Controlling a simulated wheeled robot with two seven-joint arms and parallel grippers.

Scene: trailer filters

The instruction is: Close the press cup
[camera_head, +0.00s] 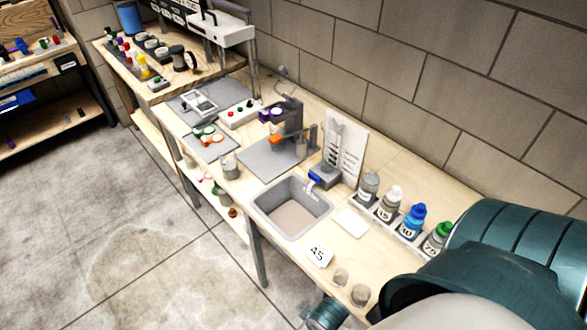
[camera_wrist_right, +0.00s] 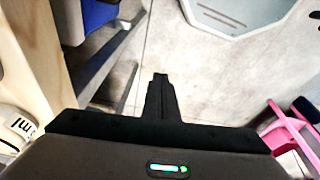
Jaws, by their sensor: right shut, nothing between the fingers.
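A dark grey press-like device (camera_head: 288,122) with a purple part and an orange part stands on a grey mat (camera_head: 262,165) in the middle of the workbench in the head view. I cannot tell for sure which of its parts is the press cup, or whether it is open or shut; it is too small. My right gripper (camera_wrist_right: 161,78) shows in the right wrist view with its black fingers together and empty, above the floor and away from the press. In the head view my teal right arm fills the lower right corner. My left gripper is not in view.
A sink (camera_head: 292,207) is set in the bench front. Several bottles stand in a tray (camera_head: 405,238) at the right. A small stand (camera_head: 325,172) and a white sheet (camera_head: 346,146) are behind the sink. A pink object (camera_wrist_right: 290,130) shows in the wrist view.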

